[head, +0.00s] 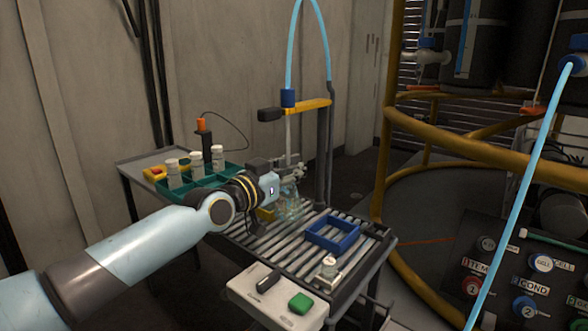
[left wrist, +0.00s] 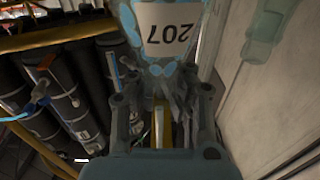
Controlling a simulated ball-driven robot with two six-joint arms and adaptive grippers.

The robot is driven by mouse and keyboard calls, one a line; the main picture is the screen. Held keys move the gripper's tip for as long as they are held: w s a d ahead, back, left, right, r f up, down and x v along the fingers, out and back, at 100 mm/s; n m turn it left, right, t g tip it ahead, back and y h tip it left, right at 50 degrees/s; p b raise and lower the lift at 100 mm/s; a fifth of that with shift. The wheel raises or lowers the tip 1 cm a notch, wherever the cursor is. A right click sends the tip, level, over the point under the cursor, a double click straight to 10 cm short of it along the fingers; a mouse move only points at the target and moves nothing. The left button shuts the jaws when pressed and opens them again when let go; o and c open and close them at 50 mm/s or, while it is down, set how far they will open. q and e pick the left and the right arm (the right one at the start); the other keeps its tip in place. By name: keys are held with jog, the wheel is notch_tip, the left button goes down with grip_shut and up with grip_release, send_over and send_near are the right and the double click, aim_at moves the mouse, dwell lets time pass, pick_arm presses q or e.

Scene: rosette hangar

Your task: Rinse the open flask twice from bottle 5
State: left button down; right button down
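A clear bluish flask (head: 291,203) is at the slatted cart, below the yellow arm's hanging tube. In the left wrist view the flask (left wrist: 168,30) carries a label reading 207, upside down. My left gripper (head: 294,171) is at the flask's neck, and its fingers (left wrist: 162,90) appear closed around it. I cannot tell whether the flask's base touches the slats. Three white-capped bottles (head: 196,166) stand in a green rack (head: 205,181); no number is readable, so I cannot tell which is bottle 5. My right gripper is not in view.
A blue square frame (head: 333,233) and a small white-topped item (head: 329,268) sit on the slats (head: 262,240). A control box with a green button (head: 300,303) is at the cart's front. A yellow pipe frame (head: 384,150) and numbered valve panel (head: 520,275) stand to the right.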

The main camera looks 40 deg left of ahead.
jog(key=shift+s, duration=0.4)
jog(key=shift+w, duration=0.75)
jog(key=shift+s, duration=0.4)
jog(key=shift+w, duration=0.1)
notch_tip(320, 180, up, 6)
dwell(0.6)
